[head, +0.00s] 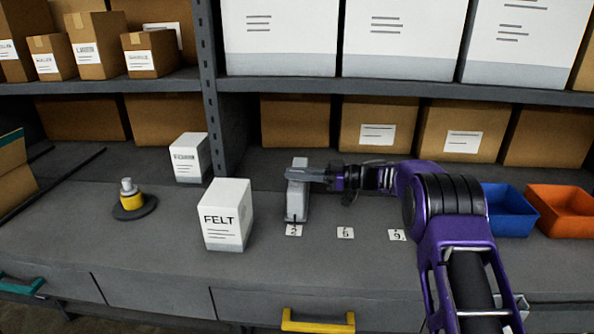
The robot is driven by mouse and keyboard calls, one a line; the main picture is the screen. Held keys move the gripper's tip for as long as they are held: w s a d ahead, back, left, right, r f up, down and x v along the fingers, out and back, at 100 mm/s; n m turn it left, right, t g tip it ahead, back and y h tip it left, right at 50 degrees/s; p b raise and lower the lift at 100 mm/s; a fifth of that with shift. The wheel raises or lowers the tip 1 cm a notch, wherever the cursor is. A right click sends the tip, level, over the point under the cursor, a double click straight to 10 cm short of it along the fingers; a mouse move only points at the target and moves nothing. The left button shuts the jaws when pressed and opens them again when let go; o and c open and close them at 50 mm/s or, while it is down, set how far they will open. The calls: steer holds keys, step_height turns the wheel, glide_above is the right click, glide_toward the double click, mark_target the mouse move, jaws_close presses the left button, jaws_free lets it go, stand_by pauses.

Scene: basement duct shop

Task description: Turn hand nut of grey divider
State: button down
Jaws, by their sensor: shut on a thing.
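The grey divider (297,205) stands upright on the bench, right of the white FELT box, behind a small numbered label. My gripper (304,175) reaches in from the right at the divider's upper part. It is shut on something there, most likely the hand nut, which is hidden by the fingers. The purple arm comes from the lower right and runs level toward the divider.
The FELT box (227,216) stands close left of the divider. A smaller white box (189,158) and a yellow-and-black knobbed piece (129,200) are further left. Blue (507,208) and orange (563,210) bins stand at right. A shelf (400,86) overhangs the bench's back.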

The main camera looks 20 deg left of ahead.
steer(key=shift+n+g, duration=0.5)
steer(key=shift+g, duration=0.2)
steer(key=c, duration=0.9)
jaws_free()
step_height(320, 180, up, 10)
steer(key=shift+f+p, duration=0.1)
steer(key=shift+p, duration=0.3)
steer(key=shift+a, duration=0.1)
